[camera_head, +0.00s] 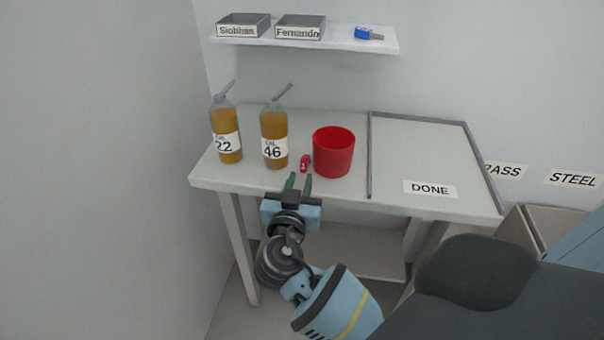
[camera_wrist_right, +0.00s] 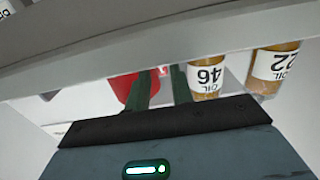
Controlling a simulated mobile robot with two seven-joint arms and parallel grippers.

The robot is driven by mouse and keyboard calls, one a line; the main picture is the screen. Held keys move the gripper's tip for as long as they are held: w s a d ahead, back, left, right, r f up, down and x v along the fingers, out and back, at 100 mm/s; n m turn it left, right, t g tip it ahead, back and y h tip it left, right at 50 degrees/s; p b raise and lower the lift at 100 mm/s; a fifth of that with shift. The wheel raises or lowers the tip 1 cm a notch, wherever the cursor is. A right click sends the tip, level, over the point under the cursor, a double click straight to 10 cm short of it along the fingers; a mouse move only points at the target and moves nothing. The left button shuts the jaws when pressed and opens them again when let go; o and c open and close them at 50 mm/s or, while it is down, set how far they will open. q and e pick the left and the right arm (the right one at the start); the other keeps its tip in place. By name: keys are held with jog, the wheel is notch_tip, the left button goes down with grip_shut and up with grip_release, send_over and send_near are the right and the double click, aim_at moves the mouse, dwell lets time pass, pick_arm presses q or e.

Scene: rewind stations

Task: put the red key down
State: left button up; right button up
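The small red key (camera_head: 305,163) is at the table top, between the oil 46 bottle and the red cup (camera_head: 334,152). My right gripper (camera_head: 300,179) is at the front edge of the table, with its two green fingers apart and pointing towards the key. My left gripper is not in view.
The oil 22 bottle (camera_head: 226,132) and oil 46 bottle (camera_head: 274,136) stand left on the table (camera_head: 240,176). The framed DONE area (camera_head: 415,150) at right is empty. A wall shelf (camera_head: 340,42) holds trays labelled Siobhan (camera_head: 243,27) and Fernando (camera_head: 300,29), and a blue key (camera_head: 366,33).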

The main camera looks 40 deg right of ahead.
jog(key=v, duration=0.8)
jog(key=shift+a+b, duration=0.25)
jog(key=shift+b, duration=0.15)
jog(key=shift+s, duration=0.15)
jog(key=s+a+f+n+g+y, duration=0.15)
jog(key=s+f+n+y, duration=0.45)
jog(key=f, duration=0.6)
jog(key=s+a+f+n+g+y, duration=0.1)
jog(key=s+a+f+n+y, duration=0.2)
jog(key=s+f, duration=0.65)
jog(key=s+f+n+g+y, duration=0.1)
jog(key=s+f+y, duration=0.2)
jog(key=s, duration=0.7)
jog(key=s+a+f+n+g+y, duration=0.1)
jog(key=s+f+g+y, duration=0.1)
jog(key=s, duration=0.9)
notch_tip(320, 180, down, 2)
jog(key=shift+a+f+n+y, duration=0.25)
jog(key=shift+n+y, duration=0.15)
jog(key=shift+y, duration=0.4)
jog(key=shift+o, duration=0.3)
